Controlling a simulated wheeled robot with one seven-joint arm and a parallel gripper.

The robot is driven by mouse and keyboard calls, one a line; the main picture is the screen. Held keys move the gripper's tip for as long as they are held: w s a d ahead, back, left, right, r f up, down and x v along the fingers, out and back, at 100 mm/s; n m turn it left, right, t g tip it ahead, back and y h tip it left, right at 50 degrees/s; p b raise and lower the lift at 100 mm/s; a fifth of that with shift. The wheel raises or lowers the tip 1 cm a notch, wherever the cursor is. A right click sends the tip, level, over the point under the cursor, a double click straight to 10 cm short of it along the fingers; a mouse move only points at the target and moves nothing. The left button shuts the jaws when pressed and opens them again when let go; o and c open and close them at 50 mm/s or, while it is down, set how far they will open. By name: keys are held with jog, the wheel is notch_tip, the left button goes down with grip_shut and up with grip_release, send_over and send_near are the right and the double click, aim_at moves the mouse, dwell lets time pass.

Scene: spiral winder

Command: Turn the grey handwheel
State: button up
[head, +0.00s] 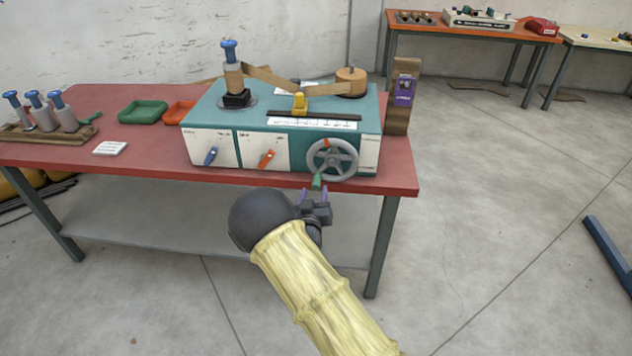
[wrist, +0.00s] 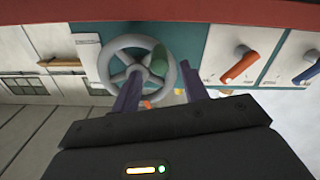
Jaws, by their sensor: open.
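The grey handwheel (head: 333,160) is on the front of the teal and white winder, at its right end; it also shows in the wrist view (wrist: 137,72). It has spokes, an orange mark on its upper rim in the head view, and a green handle (head: 317,182) at its lower left. My gripper (head: 313,192) is just in front of and below this handle. In the wrist view its purple fingers (wrist: 160,70) are apart, with the green handle (wrist: 158,62) appearing between their tips. Contact cannot be told.
The winder (head: 220,120) stands on a red table (head: 120,165). An orange switch (head: 267,158) and a blue switch (head: 210,156) are left of the wheel. A brown post with a purple device (head: 404,90) stands at right. Floor in front is clear.

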aim_at(315, 187)
jog(key=w, duration=0.6)
jog(key=shift+d, duration=0.2)
jog(key=shift+s+a, duration=0.15)
jog(key=shift+s, duration=0.1)
jog(key=shift+c, duration=0.4)
grip_shut()
